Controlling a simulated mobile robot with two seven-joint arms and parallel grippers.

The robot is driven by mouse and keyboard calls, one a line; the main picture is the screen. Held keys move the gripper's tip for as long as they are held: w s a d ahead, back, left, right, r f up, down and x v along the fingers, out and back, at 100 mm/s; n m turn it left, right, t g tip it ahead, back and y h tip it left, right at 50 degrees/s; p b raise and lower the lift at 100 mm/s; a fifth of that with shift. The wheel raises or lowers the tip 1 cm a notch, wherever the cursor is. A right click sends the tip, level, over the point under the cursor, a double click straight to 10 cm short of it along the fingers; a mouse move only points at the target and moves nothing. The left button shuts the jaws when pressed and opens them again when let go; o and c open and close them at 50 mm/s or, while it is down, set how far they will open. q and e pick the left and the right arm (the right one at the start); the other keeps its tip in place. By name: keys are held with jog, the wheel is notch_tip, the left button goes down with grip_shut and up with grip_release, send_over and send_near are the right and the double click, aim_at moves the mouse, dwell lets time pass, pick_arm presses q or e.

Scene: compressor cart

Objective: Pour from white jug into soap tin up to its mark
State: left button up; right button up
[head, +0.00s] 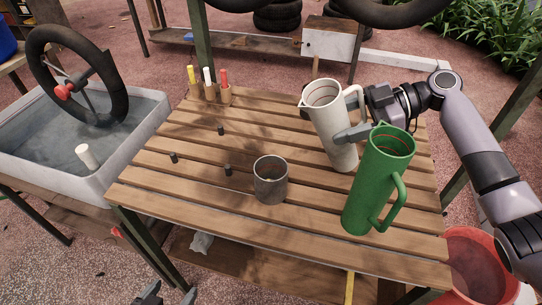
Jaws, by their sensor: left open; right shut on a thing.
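The white jug (328,112) is on the right half of the slatted table, its spout to the left and its handle to the right. It leans a little to the left. My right gripper (348,131) is shut on the jug's body from the right. I cannot tell whether the jug's base touches the table. The soap tin (270,181), a grey open-topped metal cup, stands upright on the slats, left of and nearer than the jug. Its inside level and mark are not readable. My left gripper (168,296) is open and empty at the bottom edge, below the table's front.
Several small dark pegs (228,169) stand left of the tin. Markers (209,84) stand at the back left. A grey water basin (140,115) adjoins the table's left; a red bucket (478,262) is at lower right.

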aim_at(328, 148)
jog(key=shift+s+a+n+t+h+p, duration=0.25)
jog(key=shift+a+h+p, duration=0.35)
jog(key=shift+h+p, duration=0.85)
jog(key=shift+a+f+t+h+p, duration=0.1)
jog(key=shift+f+t+h+p, duration=0.3)
jog(key=shift+p, duration=0.7)
jog(key=shift+f+n+h, duration=0.35)
jog(key=shift+f+h, duration=0.3)
jog(key=shift+h, duration=0.2)
jog(key=shift+f+t+h, duration=0.25)
jog(key=shift+f+h, duration=0.5)
jog(key=shift+h, duration=0.15)
jog(key=shift+a+r+n+t+h+p, duration=0.25)
jog(key=shift+r+n+t+h+p, duration=0.05)
jog(key=shift+r+h+p, duration=0.35)
dwell(0.5)
jog(key=shift+s+a+r+h+p, duration=0.15)
jog(key=shift+s+a+h+p, duration=0.1)
jog(key=shift+h+p, duration=0.15)
dwell(1.2)
jog(key=shift+w, duration=0.1)
